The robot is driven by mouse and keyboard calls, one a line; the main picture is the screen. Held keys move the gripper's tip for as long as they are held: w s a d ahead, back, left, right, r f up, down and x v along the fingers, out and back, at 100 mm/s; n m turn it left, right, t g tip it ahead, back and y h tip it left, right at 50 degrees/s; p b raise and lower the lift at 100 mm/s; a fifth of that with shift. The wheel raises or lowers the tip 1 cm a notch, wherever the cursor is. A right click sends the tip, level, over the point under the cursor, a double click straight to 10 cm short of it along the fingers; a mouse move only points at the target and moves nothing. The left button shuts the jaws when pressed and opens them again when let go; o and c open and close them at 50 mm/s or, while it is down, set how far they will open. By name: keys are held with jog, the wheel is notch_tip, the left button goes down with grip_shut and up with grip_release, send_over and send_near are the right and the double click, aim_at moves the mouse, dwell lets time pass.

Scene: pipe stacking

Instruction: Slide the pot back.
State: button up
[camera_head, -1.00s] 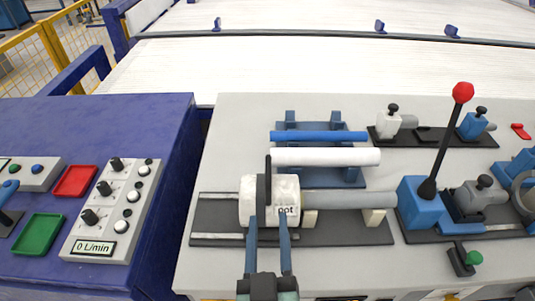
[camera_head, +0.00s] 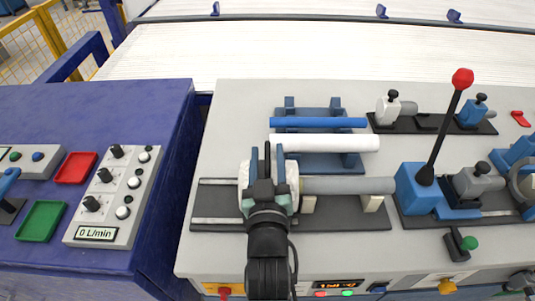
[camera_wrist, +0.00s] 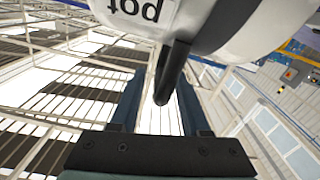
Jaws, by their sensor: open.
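The pot (camera_head: 244,173) is a white cylinder lying on its side on a dark rail base (camera_head: 221,207). It sits at the left end of a grey pipe (camera_head: 347,185). My gripper (camera_head: 266,154) is at the pot and hides its middle and label in the head view. In the wrist view, the pot (camera_wrist: 223,22) fills the top, with its label upside down. Its black handle (camera_wrist: 171,72) points down between the two fingers of my gripper (camera_wrist: 160,100). The fingers are open, with a gap showing around the handle.
A white pipe (camera_head: 325,143) and a blue pipe (camera_head: 318,123) lie on a blue rack behind the pot. A black lever with a red knob (camera_head: 462,79) stands on a blue block at the right. The left of the rail base is free.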

jog(key=shift+w, duration=0.1)
grip_shut()
dwell(1.4)
